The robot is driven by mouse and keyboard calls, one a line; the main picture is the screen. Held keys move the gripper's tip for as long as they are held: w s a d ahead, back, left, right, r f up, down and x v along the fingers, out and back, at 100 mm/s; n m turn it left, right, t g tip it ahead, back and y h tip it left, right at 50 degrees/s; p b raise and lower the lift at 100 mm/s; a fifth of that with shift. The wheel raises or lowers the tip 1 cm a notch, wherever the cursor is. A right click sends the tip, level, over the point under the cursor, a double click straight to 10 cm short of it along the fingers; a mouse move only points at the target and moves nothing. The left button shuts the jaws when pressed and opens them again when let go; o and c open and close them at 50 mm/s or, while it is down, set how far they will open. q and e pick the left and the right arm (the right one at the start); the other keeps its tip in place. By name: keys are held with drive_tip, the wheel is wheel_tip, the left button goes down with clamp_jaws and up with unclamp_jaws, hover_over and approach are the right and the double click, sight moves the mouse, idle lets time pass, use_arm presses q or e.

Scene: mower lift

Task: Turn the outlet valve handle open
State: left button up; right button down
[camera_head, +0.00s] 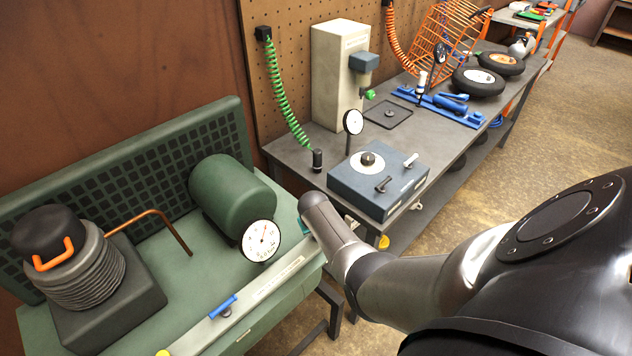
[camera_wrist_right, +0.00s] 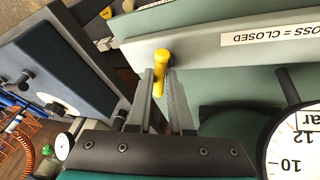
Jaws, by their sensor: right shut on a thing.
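In the right wrist view, a yellow valve handle (camera_wrist_right: 161,60) stands at a pale rail (camera_wrist_right: 200,48) and points roughly across it. My right gripper (camera_wrist_right: 158,80) has its two fingers on either side of this handle, shut on it. A label (camera_wrist_right: 270,28) on the rail ends in "OSS = CLOSED". In the head view, my right arm reaches in from the right to the right end of the rail (camera_head: 205,331), and its wrist hides the fingers and the yellow handle. A blue handle (camera_head: 222,306) lies farther left on the rail. My left gripper is not in view.
A dial gauge (camera_head: 261,241) stands close left of my wrist, before a green tank (camera_head: 232,196). A black pump head with an orange handle (camera_head: 55,256) is at left. A blue box (camera_head: 379,180) sits on the grey bench just beyond my wrist. The floor at right is open.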

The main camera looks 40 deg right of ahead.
drive_tip(key=n, duration=0.2)
drive_tip(key=shift+s+d+r+n+t+y+p, duration=0.1)
drive_tip(key=shift+d+n+t+y+p, duration=0.1)
drive_tip(key=shift+n+t+y+p, duration=0.15)
drive_tip(key=shift+n+y, duration=0.45)
drive_tip(key=shift+n, duration=0.6)
drive_tip(key=c, duration=0.8)
unclamp_jaws()
drive_tip(key=shift+c, duration=0.2)
drive_tip(key=shift+a, duration=0.1)
drive_tip(key=shift+t+p, duration=0.25)
drive_tip(key=shift+p, duration=0.05)
